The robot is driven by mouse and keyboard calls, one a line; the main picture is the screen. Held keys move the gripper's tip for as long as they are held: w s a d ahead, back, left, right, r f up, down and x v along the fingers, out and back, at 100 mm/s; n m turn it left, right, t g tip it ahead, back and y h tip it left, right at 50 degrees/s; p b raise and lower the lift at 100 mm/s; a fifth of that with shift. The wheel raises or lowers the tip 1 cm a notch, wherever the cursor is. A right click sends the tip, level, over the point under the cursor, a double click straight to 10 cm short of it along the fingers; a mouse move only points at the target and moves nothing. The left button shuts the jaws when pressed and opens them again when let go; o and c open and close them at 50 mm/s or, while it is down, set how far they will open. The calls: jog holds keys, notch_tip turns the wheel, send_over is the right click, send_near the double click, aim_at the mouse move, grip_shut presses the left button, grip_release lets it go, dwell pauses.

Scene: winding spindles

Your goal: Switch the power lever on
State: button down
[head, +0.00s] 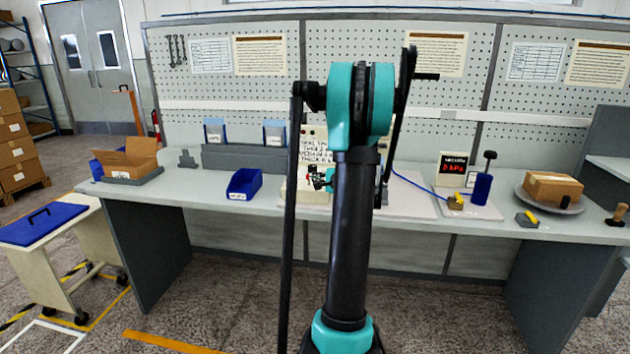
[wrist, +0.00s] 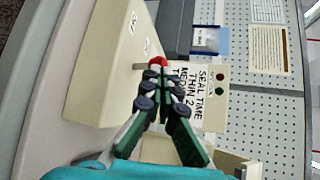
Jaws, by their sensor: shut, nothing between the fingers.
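The power lever shows in the wrist view as a thin grey rod with a red knob (wrist: 158,61), standing out from the side of a cream machine housing (wrist: 105,62). My gripper (wrist: 156,74) is shut and empty, its fingertips right at the red knob. I cannot tell whether they touch it. In the head view my gripper (head: 320,178) is small, in front of the cream machine (head: 312,197), and my arm hides much of both. A panel lettered "SEAL TIME" (wrist: 203,95) with a red and a dark button is behind the fingers in the wrist view.
The machine stands on a long grey workbench (head: 220,201). A blue bin (head: 243,184) and an open carton (head: 130,159) are to the left. A red-digit display (head: 453,166), a blue cylinder (head: 482,188) and a carton on a round plate (head: 552,188) are to the right.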

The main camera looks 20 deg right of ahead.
jog(key=shift+w+d+r+m+g+y, duration=0.25)
jog(key=shift+w+m+g, duration=0.3)
jog(key=shift+g, duration=0.3)
jog(key=shift+w+d+r+m+g+y, duration=0.2)
jog(key=shift+w+d+m+g, duration=0.3)
jog(key=shift+g, duration=0.35)
jog(key=shift+s+a, duration=0.1)
jog(key=shift+a, duration=0.05)
jog(key=shift+r, duration=0.15)
jog(key=shift+r, duration=0.65)
